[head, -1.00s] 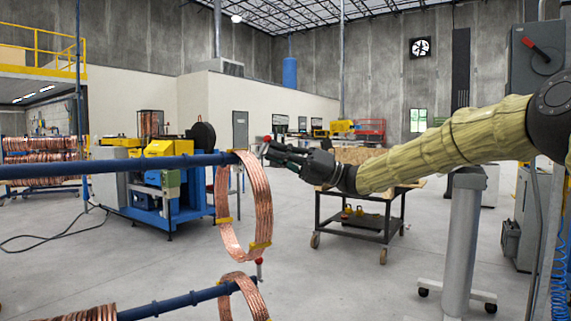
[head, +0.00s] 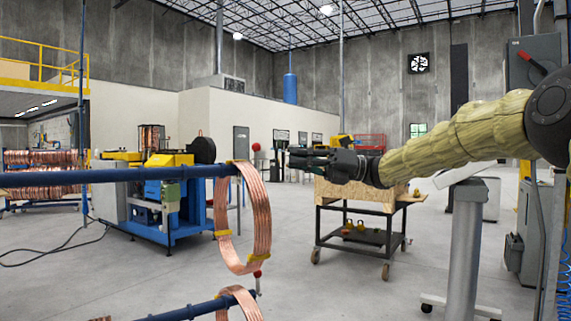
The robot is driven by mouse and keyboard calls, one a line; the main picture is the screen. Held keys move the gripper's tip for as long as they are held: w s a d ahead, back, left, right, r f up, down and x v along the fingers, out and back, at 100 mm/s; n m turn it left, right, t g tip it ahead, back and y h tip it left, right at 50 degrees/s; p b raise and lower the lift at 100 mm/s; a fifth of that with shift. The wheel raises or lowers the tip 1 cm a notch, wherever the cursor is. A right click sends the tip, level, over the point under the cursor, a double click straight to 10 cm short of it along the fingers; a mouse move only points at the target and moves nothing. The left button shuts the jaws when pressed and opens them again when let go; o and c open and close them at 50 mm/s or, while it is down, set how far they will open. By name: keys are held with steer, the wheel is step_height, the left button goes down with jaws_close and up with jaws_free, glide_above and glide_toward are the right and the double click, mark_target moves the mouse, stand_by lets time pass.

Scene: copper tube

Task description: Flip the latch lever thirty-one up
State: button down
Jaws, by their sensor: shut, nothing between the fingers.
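A blue horizontal bar (head: 110,176) comes in from the left and carries a hanging copper coil (head: 262,215) near its end. A small lever with a red ball knob (head: 256,147) stands up at the bar's tip; its stem is thin and partly hard to see. A second red knob (head: 257,273) stands upright at the end of a lower blue bar (head: 190,312). No lever number is readable. My gripper (head: 292,157) is shut and empty, just right of the upper knob, pointing left, with a gap between them in the picture.
A wooden-topped cart (head: 360,195) stands behind my gripper. A blue and yellow machine (head: 165,190) stands behind the bar. A grey pedestal (head: 462,250) is at the right. Open concrete floor lies between the coil and the cart.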

steer(key=shift+w+d+r, duration=0.15)
steer(key=shift+d, duration=1.9)
